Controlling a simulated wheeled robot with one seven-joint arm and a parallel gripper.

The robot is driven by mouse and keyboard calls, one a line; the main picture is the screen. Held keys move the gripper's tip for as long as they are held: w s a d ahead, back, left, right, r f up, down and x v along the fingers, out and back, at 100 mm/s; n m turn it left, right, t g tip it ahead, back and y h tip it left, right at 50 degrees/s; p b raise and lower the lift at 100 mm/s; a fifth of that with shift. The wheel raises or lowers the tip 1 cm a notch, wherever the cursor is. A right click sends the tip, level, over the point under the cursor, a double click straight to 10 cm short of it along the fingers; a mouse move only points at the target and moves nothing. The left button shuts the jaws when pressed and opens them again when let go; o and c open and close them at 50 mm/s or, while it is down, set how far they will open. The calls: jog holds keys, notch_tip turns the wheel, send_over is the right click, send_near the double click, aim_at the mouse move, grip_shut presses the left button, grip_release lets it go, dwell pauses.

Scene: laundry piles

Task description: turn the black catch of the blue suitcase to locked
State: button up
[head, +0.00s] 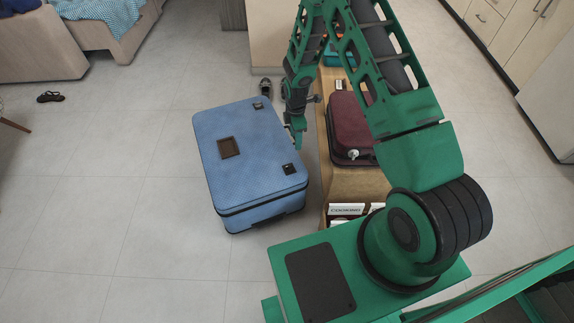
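The blue suitcase (250,185) lies on the tiled floor left of the wooden bench. A dark brown square patch (229,147) is on its top face. Two small black fittings sit on the same face, one near the far right corner (257,105) and one near the front right corner (288,169). They are too small to tell which is the catch or how it is turned. My gripper (298,134) points down by the suitcase's right edge, between it and the bench. Its fingers are too small to tell open from shut, and I cannot tell whether it touches the suitcase.
A wooden bench (355,185) stands close on the right, with a maroon case (352,125) on it and boxes (346,210) at its near end. Dark shoes (265,87) lie behind the suitcase. The floor to the left is open, with a dark sandal (51,97) farther off.

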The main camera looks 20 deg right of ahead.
jog(key=n, duration=0.2)
send_near(289, 165)
notch_tip(289, 165, down, 9)
jog(key=shift+d+r, duration=0.15)
